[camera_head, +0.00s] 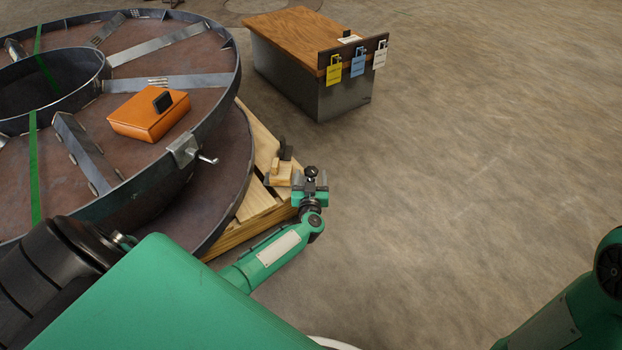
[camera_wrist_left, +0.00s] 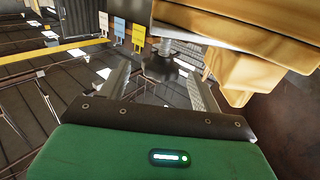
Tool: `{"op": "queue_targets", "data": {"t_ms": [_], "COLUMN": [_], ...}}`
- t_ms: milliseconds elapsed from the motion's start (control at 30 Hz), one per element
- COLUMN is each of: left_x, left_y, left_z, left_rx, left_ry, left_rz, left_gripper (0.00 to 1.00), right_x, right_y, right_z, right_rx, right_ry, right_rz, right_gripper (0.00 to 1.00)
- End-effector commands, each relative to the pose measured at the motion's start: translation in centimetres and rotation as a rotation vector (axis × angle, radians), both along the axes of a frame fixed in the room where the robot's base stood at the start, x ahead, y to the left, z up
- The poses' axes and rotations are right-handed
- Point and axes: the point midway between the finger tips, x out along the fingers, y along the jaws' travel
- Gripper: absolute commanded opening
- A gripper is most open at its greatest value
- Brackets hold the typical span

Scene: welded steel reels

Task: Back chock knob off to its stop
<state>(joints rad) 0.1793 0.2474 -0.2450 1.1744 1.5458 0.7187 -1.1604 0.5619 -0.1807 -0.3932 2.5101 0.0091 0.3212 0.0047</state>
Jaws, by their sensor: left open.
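The pale wooden chock (camera_head: 280,173) sits at the corner of the pallet beside the large steel reel (camera_head: 150,215). My left gripper (camera_head: 311,182) is just right of the chock in the head view. In the left wrist view its two fingers stand apart (camera_wrist_left: 160,88). A dark round knob (camera_wrist_left: 163,66) shows between and beyond the fingertips, close to the wooden blocks (camera_wrist_left: 235,45). I cannot tell whether the fingers touch the knob. My right arm shows at the lower right of the head view, but its gripper is out of view.
The pallet (camera_head: 260,205) lies under the reel. An orange box (camera_head: 150,115) lies on the reel, and a metal clamp (camera_head: 185,150) grips its rim. A steel box (camera_head: 315,85) with a wooden lid, hung with coloured tags, stands behind. The floor (camera_head: 480,150) on the right is clear.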

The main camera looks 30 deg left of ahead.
Motion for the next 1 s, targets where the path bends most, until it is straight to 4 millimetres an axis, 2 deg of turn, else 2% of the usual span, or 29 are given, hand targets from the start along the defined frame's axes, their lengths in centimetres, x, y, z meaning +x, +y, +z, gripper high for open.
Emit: {"op": "queue_targets", "data": {"t_ms": [33, 233, 567, 600, 800, 833, 1000], "left_x": [0.5, 1.7, 2.0, 2.0, 1.9, 1.9, 2.0], "left_y": [0.4, 1.1, 1.2, 1.2, 1.2, 1.2, 1.2], "left_z": [-0.4, -0.2, 0.0, 0.0, 0.0, 0.0, 0.1], "left_rx": [0.001, 0.000, 0.001, 0.001, 0.000, 0.000, -0.001], "left_ry": [0.000, 0.000, 0.001, 0.001, 0.000, 0.000, 0.001], "left_rz": [0.001, 0.001, 0.000, 0.000, 0.000, 0.000, 0.006], "left_gripper": [0.65, 0.65, 0.65, 0.63, 0.24, 0.20, 0.20], "right_x": [-0.1, -0.3, -0.3, -0.3, -0.3, -0.3, -0.3], "right_y": [0.0, 0.1, 0.2, 0.2, 0.2, 0.2, 0.1], "right_z": [-0.7, -1.2, -1.1, -1.1, -1.1, -1.1, -1.0], "right_rx": [0.002, 0.005, 0.006, 0.006, 0.006, 0.006, 0.006], "right_ry": [-0.002, -0.004, -0.005, -0.005, -0.005, -0.005, -0.006], "right_rz": [0.000, 0.001, 0.002, 0.002, 0.002, 0.002, 0.004], "right_gripper": [0.36, 0.36, 0.36, 0.36, 0.36, 0.36, 0.36]}}
